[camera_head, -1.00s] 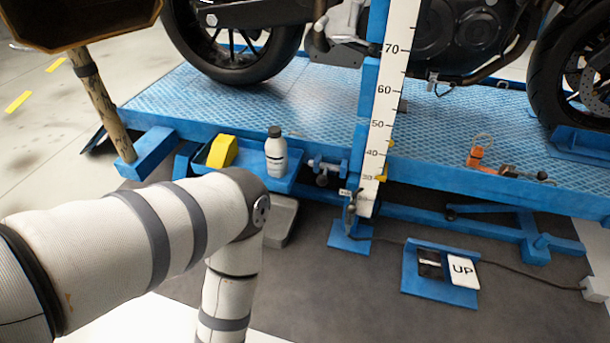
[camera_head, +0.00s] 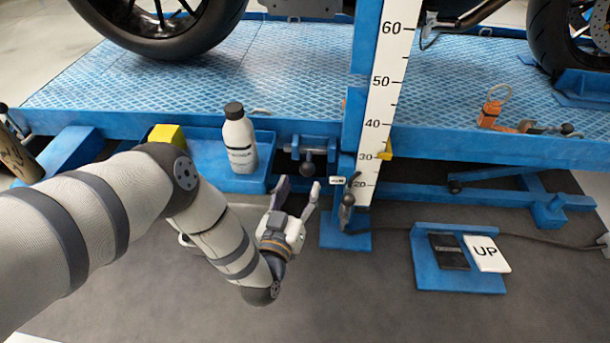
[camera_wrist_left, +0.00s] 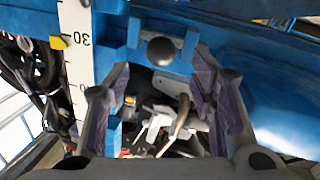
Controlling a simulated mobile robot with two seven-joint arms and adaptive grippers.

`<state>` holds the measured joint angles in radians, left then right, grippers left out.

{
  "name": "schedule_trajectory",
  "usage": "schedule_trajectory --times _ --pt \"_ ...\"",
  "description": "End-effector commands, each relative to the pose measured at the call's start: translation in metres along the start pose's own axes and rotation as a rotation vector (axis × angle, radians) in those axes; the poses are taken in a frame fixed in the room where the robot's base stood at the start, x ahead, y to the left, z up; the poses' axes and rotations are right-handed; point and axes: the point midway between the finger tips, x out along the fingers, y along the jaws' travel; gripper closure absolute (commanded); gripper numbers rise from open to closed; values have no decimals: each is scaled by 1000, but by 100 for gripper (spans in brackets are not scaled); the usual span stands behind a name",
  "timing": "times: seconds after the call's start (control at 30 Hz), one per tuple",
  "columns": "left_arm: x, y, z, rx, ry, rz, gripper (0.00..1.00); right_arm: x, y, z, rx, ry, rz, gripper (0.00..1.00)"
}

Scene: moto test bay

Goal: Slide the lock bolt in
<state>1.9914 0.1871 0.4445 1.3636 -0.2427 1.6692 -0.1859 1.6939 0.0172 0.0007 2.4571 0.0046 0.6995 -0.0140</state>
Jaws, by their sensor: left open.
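The lock bolt shows as a dark round knob (camera_head: 307,168) in a blue bracket (camera_head: 318,146) on the lift's front edge, left of the measuring post. In the left wrist view the knob (camera_wrist_left: 160,51) is at the top centre, beyond my fingertips. My left gripper (camera_head: 299,188) is open and just in front of and below the knob in the head view. Its fingers (camera_wrist_left: 161,72) are spread with no object gripped between them. I cannot tell whether they touch the knob. The bolt's shaft is mostly hidden. My right gripper is out of view.
A blue tray (camera_head: 205,182) with a grey bottle (camera_head: 240,140) and a yellow block (camera_head: 167,136) is left of the bracket. The white measuring scale (camera_head: 388,90) and a dark lever (camera_head: 347,208) are to the right. A blue pedal box (camera_head: 455,282) stands on the floor.

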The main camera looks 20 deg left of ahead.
Motion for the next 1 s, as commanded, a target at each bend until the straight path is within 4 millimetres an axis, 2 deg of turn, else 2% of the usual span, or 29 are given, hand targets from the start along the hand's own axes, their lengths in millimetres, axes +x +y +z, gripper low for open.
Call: schedule_trajectory --times 0.1,0.23,0.37,0.57,0.6,0.67,0.8,0.83,1.0 --pt "28 -2 6 1 -2 -2 50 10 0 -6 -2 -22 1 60" --pt "48 -1 4 1 -3 -1 50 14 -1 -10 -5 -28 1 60" --pt "56 0 2 1 -3 0 50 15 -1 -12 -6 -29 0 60" --pt "57 0 1 1 -3 0 50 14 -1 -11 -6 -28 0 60" --pt "57 0 1 1 -3 0 52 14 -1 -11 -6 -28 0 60" --pt "57 0 1 1 -4 0 65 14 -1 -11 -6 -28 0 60" --pt "57 0 1 1 -4 0 97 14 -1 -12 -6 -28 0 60" --pt "57 0 1 1 -4 0 100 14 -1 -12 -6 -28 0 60" --pt "57 2 2 0 -4 1 100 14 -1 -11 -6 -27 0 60"
